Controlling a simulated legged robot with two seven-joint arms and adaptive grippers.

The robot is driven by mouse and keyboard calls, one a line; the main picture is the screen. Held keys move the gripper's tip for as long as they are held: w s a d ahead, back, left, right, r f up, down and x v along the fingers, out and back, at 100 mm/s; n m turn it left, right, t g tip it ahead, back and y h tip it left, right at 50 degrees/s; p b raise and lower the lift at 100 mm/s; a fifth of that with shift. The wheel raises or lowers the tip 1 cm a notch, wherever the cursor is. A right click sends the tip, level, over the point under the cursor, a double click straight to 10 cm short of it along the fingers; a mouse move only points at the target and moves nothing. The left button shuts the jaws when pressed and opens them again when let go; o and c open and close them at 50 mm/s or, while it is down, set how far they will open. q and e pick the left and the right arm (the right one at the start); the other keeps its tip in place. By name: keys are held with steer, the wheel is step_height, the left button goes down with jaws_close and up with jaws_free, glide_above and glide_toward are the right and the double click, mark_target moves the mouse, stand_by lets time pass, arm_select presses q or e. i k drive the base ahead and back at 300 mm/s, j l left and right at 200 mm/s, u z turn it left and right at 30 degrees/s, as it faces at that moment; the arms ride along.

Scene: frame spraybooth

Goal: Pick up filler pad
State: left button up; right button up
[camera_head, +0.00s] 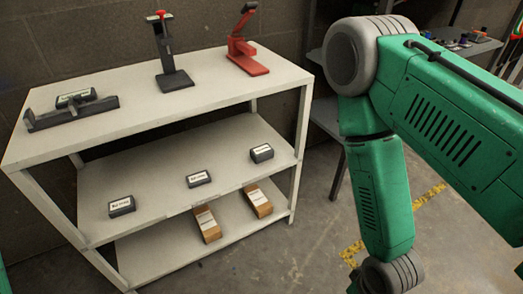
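Three small dark blocks with white labels lie spaced out on the middle shelf: one at the left (122,206), one in the middle (198,179), one at the right (261,153). Their label text is too small to read, so I cannot tell which is the filler pad. Another labelled dark block (76,98) sits in a dark holder (45,120) on the top shelf. My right arm fills the right side, but its gripper is out of the picture. My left gripper is also out of view.
The blocks are on a white three-level shelf unit (120,90) against a block wall. A black stand with a red top (172,75) and a red stand (246,62) are on top. Two brown boxes (207,225) (257,201) lie on the bottom shelf. Floor to the right shows yellow markings.

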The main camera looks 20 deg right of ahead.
mark_target(195, 180)
steer(key=i+l+z, duration=0.5)
steer(key=z, duration=0.15)
steer(key=l, duration=0.15)
